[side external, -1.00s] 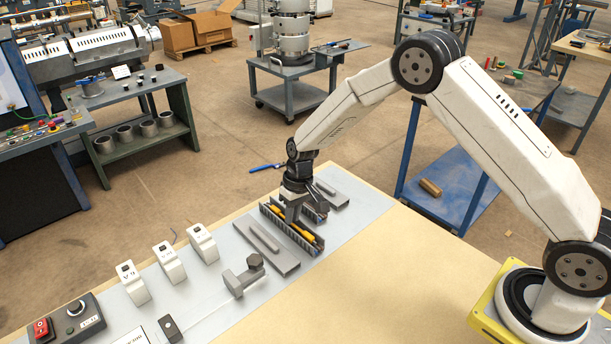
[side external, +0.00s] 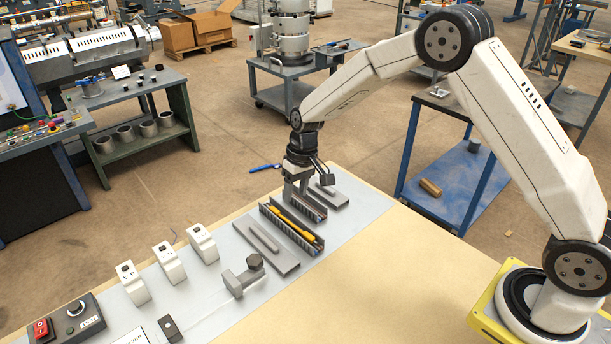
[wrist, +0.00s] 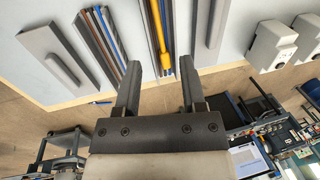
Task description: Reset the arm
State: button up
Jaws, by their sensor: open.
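My gripper (side external: 305,186) is open, with its fingers pointing down above the far end of the work plate. In the wrist view my gripper (wrist: 160,84) shows two spread fingers with nothing between them. In the side view a dark channel with a yellow strand (side external: 291,222) lies just in front of the gripper. A second channel with strands (side external: 310,209) lies behind it, partly hidden by the gripper. The wrist view shows the yellow strand (wrist: 158,35) in one channel and blue and brown strands (wrist: 104,34) in the other.
Flat grey covers with raised bars lie on either side of the channels, one nearer (side external: 271,249) and one farther (side external: 340,187). A grey clamp-like part (side external: 243,277), several white modules (side external: 202,243) and a control box (side external: 67,317) sit nearer. The beige right table (side external: 370,285) is bare.

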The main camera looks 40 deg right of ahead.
jog(key=shift+s, duration=0.1)
jog(key=s+d+r+t+h, duration=0.1)
jog(key=s+d+r, duration=0.1)
jog(key=s, duration=0.9)
jog(key=s+d+r+t+h, duration=0.1)
jog(key=s+d+r, duration=0.2)
jog(key=s, duration=0.8)
jog(key=shift+s+r+t, duration=0.3)
jog(key=shift+s+r, duration=0.1)
jog(key=shift+r, duration=0.15)
